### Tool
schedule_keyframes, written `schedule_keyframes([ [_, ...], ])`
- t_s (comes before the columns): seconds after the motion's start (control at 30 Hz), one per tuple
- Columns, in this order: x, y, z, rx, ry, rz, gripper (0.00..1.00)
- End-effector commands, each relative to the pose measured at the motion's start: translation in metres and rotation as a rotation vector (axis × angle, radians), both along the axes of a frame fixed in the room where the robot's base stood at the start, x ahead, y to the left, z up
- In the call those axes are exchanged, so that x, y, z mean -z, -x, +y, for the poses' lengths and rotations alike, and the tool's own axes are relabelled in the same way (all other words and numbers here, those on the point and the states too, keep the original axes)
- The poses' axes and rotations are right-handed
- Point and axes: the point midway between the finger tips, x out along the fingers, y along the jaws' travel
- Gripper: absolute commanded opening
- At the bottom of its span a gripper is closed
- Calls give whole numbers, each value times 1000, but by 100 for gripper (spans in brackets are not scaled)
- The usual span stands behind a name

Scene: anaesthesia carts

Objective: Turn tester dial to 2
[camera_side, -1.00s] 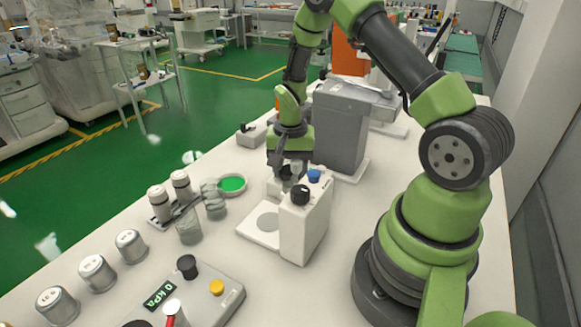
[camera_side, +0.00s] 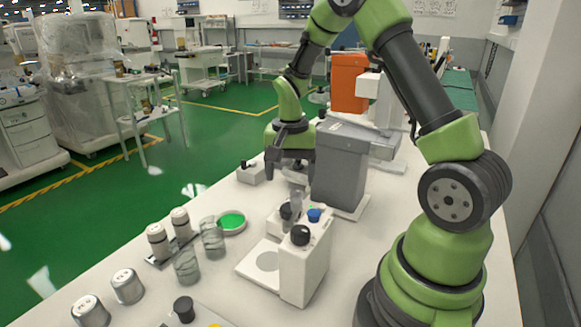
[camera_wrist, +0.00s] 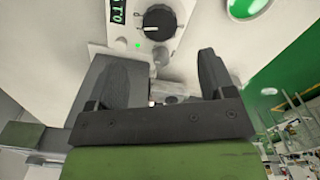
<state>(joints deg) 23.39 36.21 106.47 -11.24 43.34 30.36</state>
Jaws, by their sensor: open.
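A white device (camera_side: 305,265) stands on the table in the side view, with a black knob (camera_side: 300,235), a blue knob (camera_side: 314,215) and a clear vial (camera_side: 296,203) on top. My gripper (camera_side: 290,174) is open above and behind it, apart from its knobs. In the wrist view my gripper (camera_wrist: 158,78) shows two spread fingers with a small clear or grey piece between or beyond them; I cannot tell its contact. Beyond the fingers is a black dial (camera_wrist: 159,22) with a white pointer mark, beside a green-lettered display (camera_wrist: 117,10) and a green light. The dial's numbers are unreadable.
A grey box (camera_side: 340,165) stands right behind the white device. A green dish (camera_side: 232,222), glass beakers (camera_side: 187,266) and capped canisters (camera_side: 127,287) are to the left. A panel with a black knob (camera_side: 183,308) is cut off at the bottom.

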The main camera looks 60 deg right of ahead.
Motion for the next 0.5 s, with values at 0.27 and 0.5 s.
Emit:
schedule_keyframes([
  [0.27, -11, 0, 0, 0, 0, 1, 76],
  [0.5, -11, 0, 0, 46, -1, 1, 76],
])
